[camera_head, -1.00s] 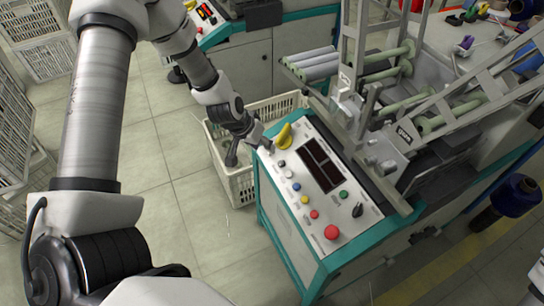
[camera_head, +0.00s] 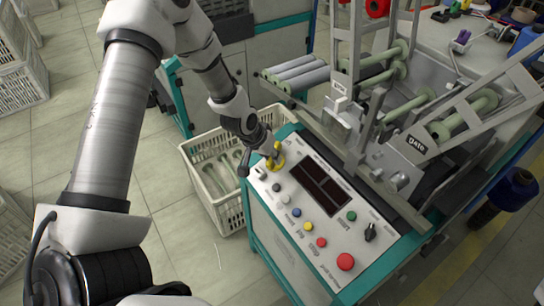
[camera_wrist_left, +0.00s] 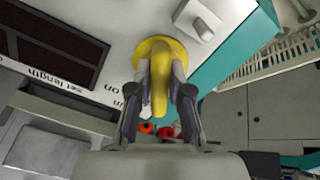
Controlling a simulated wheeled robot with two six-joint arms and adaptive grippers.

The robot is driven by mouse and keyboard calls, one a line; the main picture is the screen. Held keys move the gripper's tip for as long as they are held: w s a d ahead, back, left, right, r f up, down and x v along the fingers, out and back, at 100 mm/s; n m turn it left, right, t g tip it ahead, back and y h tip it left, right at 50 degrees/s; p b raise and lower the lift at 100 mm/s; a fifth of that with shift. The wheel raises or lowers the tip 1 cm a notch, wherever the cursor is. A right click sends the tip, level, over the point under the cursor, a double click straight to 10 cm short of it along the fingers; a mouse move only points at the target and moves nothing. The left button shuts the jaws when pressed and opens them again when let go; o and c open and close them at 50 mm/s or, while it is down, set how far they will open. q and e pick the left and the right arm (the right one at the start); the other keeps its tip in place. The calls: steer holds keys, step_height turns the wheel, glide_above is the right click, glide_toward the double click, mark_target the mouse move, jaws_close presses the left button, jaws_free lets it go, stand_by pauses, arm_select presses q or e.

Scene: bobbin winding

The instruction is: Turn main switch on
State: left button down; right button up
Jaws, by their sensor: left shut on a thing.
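The main switch (camera_wrist_left: 160,80) is a yellow rotary knob on a round yellow base. It sits at the far left corner of the grey control panel (camera_head: 312,232). In the left wrist view my left gripper (camera_wrist_left: 160,95) is shut on its handle, one finger on each side. In the head view the yellow switch (camera_head: 276,160) shows beside the fingers of my left gripper (camera_head: 268,152), which partly cover it. My right gripper is not in view.
The panel also carries a dark display (camera_head: 321,188), several coloured buttons, a red emergency button (camera_head: 345,262) and a black knob (camera_head: 371,232). A white crate (camera_head: 215,200) stands on the floor left of the machine. Metal rollers (camera_head: 295,74) and frames rise behind the panel.

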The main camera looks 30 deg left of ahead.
arm_select(q)
steer(key=m+p, duration=0.2)
steer(key=m, duration=0.1)
steer(key=shift+r+p, duration=0.2)
steer(key=shift+p, duration=0.15)
steer(key=m+p, duration=0.3)
steer(key=m, duration=0.1)
steer(key=shift+s+d, duration=0.1)
steer(key=m+p, duration=0.2)
steer(key=m, duration=0.1)
steer(key=shift+p, duration=0.3)
steer(key=shift+f+m+p, duration=0.15)
steer(key=shift+m+p, duration=0.45)
steer(key=shift+m, duration=0.4)
steer(key=shift+f, duration=0.1)
steer(key=c, duration=1.1)
jaws_free()
